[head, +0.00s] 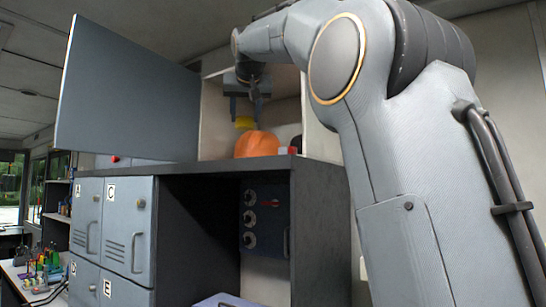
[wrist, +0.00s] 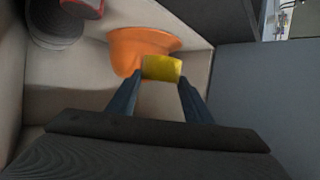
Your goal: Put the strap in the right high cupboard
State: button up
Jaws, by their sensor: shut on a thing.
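The strap, a small yellow roll or block in view, shows in the head view (head: 244,123) and the wrist view (wrist: 161,68). My gripper (wrist: 161,76) is shut on it, one finger on each side. In the head view my gripper (head: 248,112) reaches down inside the opening of the high cupboard (head: 214,121), whose grey door (head: 127,95) stands wide open to the left. The strap is held above the cupboard floor, close to an orange helmet (head: 257,145); whether they touch I cannot tell.
The helmet (wrist: 138,46) lies beyond the strap in the wrist view. A dark round object (wrist: 52,32) and a red object (wrist: 88,6) are beside it. Bare beige cupboard floor (wrist: 70,103) shows near my gripper. Lettered grey lockers (head: 127,225) stand below left.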

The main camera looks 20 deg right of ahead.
jog(key=w+d+r+p, duration=0.1)
jog(key=w+d+p, duration=0.25)
jog(key=d, duration=0.45)
jog(key=shift+m+h, duration=0.3)
jog(key=shift+h, duration=0.1)
jog(key=f, duration=0.4)
jog(key=w+d+f, duration=0.1)
jog(key=shift+d+f+p, duration=0.1)
jog(key=shift+f+p, duration=0.25)
jog(key=shift+f, duration=0.05)
jog(key=shift+f+p, duration=0.5)
jog(key=shift+f, duration=1.5)
jog(key=shift+f, duration=0.1)
jog(key=o, duration=1.3)
